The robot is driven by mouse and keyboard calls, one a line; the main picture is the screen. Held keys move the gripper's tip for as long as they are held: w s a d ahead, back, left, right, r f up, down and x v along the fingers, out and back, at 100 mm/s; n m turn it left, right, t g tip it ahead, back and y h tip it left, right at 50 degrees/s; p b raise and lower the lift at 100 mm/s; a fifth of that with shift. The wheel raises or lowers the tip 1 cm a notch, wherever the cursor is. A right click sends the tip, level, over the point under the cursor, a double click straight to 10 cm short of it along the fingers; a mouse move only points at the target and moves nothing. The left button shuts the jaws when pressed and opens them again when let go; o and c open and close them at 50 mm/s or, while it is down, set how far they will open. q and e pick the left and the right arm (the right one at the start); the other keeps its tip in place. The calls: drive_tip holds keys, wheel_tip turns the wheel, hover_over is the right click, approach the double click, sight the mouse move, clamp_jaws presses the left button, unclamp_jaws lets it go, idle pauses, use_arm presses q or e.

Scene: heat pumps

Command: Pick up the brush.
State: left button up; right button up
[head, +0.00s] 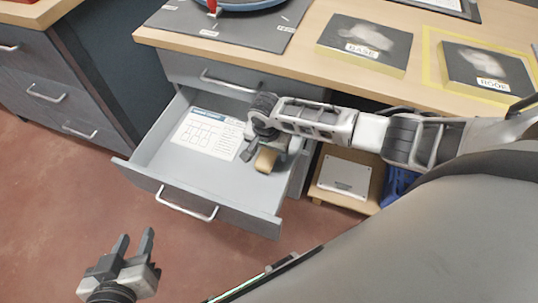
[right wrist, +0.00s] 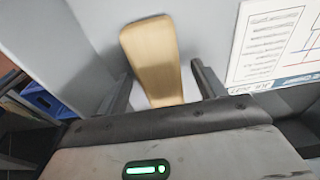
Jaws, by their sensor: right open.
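The brush shows as a tan wooden piece (head: 266,161) inside the open drawer (head: 198,186), near its right side. My right gripper (head: 261,154) is inside the drawer, open, with a finger on either side of the wood. Whether the fingers touch it I cannot tell. My left gripper (head: 135,239) is open and empty, low over the floor in front of the drawer.
A printed sheet (head: 207,133) lies in the drawer, left of my right gripper. The drawer walls and the tabletop edge are close around my right arm. BASE (head: 365,45) and ROOF (head: 487,70) boxes lie on the tabletop. A low shelf (head: 345,177) stands right of the drawer.

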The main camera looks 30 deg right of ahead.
drive_tip(key=shift+f, duration=0.35)
drive_tip(key=c, duration=1.1)
drive_tip(key=shift+r, duration=0.15)
